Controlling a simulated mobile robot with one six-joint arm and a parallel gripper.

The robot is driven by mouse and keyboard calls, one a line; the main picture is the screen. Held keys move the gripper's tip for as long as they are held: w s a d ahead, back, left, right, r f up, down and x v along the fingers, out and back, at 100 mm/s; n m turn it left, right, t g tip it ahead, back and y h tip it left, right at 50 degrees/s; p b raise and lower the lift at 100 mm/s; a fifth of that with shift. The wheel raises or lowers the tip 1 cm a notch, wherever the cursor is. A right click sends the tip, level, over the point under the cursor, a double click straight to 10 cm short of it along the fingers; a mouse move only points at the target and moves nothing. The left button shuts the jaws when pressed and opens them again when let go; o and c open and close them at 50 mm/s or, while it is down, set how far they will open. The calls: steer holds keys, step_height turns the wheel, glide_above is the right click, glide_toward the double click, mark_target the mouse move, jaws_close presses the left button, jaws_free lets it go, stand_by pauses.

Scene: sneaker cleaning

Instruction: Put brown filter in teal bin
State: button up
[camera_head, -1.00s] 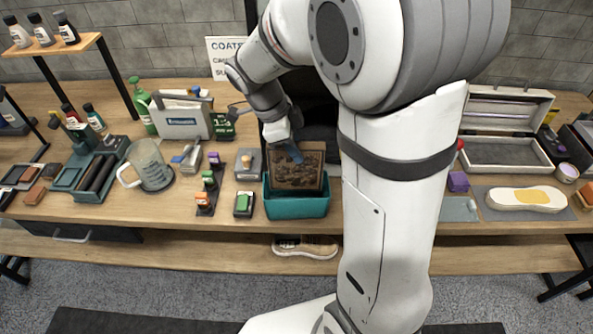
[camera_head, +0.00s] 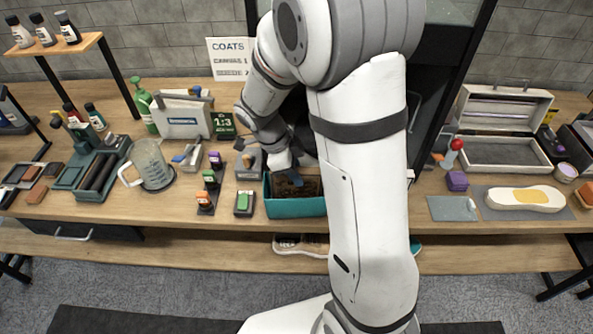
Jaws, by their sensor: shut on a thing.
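The brown filter (camera_head: 308,187) is a dark brown panel. It now sits low inside the teal bin (camera_head: 297,208), with its upper part showing above or level with the bin's front wall. My gripper (camera_head: 291,180) is over the bin, pointing down, and shut on the filter at its upper left part. The fingertips are small and dark here. My arm hides the right end of the bin and what stands behind it.
A grey block (camera_head: 248,162) and a green-topped box (camera_head: 244,203) stand just left of the bin. Sneakers (camera_head: 300,244) rest on the shelf below.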

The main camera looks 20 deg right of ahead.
steer(key=o, duration=0.9)
steer(key=shift+r, duration=0.1)
steer(key=v, duration=1.1)
steer(key=shift+r+b, duration=0.1)
steer(key=shift+b, duration=0.3)
steer(key=s+d+r+n+t+y, duration=0.1)
steer(key=s+d+n+t+y, duration=0.1)
steer(key=s+n, duration=0.5)
steer(key=s+d+r+n+t+y, duration=0.2)
steer(key=s+n, duration=0.6)
steer(key=n, duration=0.6)
steer(key=shift+s+n+t, duration=0.3)
